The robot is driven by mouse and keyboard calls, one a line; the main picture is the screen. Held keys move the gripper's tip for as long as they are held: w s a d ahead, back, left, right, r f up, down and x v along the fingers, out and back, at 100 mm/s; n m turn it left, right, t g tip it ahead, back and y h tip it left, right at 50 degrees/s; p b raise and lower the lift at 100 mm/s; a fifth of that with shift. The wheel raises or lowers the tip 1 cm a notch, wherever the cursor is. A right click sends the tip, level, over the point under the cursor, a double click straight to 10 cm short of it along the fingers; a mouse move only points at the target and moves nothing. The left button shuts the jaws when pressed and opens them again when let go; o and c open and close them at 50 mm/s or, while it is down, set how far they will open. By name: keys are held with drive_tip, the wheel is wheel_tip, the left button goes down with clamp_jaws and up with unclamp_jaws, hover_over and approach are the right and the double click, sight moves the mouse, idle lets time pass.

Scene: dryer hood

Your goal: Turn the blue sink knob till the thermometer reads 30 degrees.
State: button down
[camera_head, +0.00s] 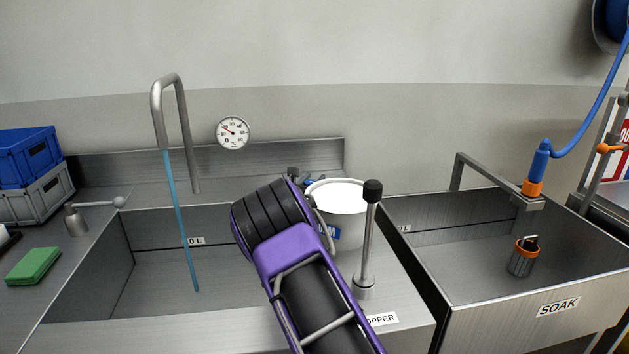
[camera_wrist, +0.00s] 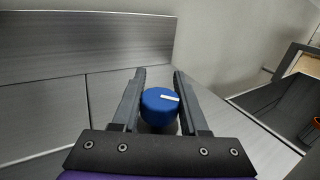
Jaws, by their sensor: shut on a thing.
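The blue sink knob (camera_wrist: 160,105) sits between the two fingers of my gripper (camera_wrist: 159,82) in the wrist view. The fingers are shut on its sides. A white mark on its top points to the right, tilted slightly down. The round white thermometer (camera_head: 233,133) is on the wall above the sink, left of my arm. Its thin red needle points to the upper left; the exact reading is too small to tell.
A bent grey faucet (camera_head: 169,85) pours a blue water stream (camera_head: 180,220) into the sink (camera_head: 160,265). A white bucket (camera_head: 345,205) and an upright lever (camera_head: 370,240) stand close right of my arm. A soak basin (camera_head: 470,265) lies further right.

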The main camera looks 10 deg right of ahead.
idle(0.4)
drive_tip(key=shift+c, duration=2.2)
unclamp_jaws()
wheel_tip(320, 180, up, 10)
drive_tip(key=p, duration=0.1)
drive_tip(key=shift+a, duration=0.15)
